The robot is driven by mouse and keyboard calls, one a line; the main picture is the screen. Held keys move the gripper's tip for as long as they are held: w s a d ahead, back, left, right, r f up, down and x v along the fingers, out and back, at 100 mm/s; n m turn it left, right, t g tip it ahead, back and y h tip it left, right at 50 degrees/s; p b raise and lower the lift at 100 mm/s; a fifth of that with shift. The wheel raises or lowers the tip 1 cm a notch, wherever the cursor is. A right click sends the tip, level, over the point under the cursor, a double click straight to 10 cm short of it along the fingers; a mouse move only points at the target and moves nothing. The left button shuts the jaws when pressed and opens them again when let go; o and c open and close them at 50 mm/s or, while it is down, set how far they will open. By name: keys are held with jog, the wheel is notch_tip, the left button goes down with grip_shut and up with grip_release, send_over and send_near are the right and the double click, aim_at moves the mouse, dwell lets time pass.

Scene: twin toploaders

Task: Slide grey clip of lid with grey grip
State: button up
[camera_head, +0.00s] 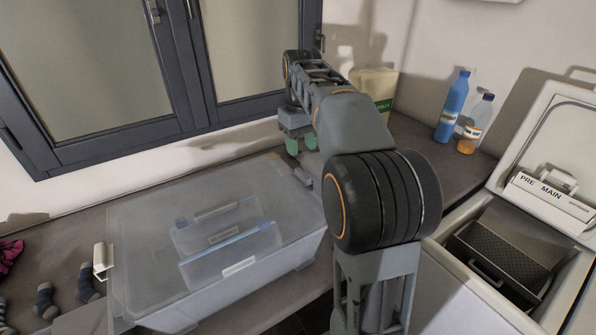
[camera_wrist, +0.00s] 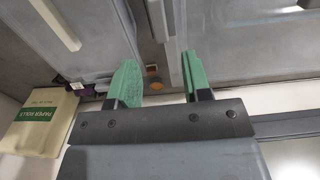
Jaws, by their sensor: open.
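A large translucent box (camera_head: 290,255) with a clear lid (camera_head: 140,225) stands on the counter below the window in the head view. Smaller box shapes with blue clips (camera_head: 181,223) and pale bars (camera_head: 239,266) show through it. A pale bar (camera_wrist: 55,25) and a grey upright strip (camera_wrist: 158,22) lie past the fingertips.
A paper rolls pack (camera_head: 375,88) stands behind my arm, also at left in the wrist view (camera_wrist: 38,118). Blue (camera_head: 453,105) and orange (camera_head: 474,125) bottles stand right of it. An open toploader (camera_head: 440,245) is at right. Dark socks (camera_head: 46,300) and a cream bracket (camera_head: 102,260) lie left.

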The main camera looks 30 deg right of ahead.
aim_at(301, 172)
notch_tip(301, 172, down, 8)
dwell(0.4)
grip_shut()
dwell(0.4)
